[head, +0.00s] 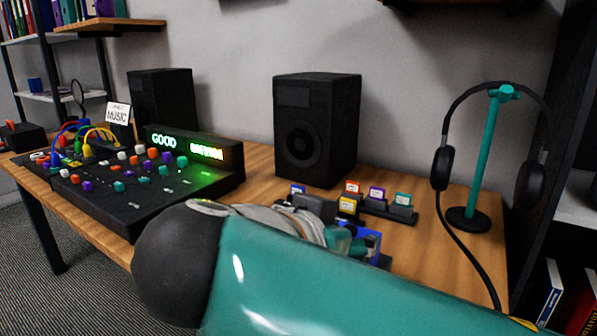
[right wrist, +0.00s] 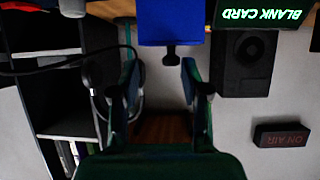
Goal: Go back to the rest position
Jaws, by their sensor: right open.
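My right arm, teal with a black rounded joint, comes in from the lower right of the head view and covers the table's front middle. My right gripper (right wrist: 160,72) shows in the right wrist view, which is upside down. Its two fingers are apart with nothing held between them. A blue block-like thing (right wrist: 170,22) with a small dark knob lies beyond the fingertips, apart from them. In the head view my arm mostly hides the gripper; a bit of blue (head: 371,241) shows behind it. My left gripper is in neither view.
On the wooden table (head: 262,160) stand a mixer (head: 130,208) with coloured cables, two black speakers (head: 318,130) and a headphone stand (head: 484,160). Several labelled cards (head: 376,195) stand in a dark rack behind my arm. A shelf with books is at the right.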

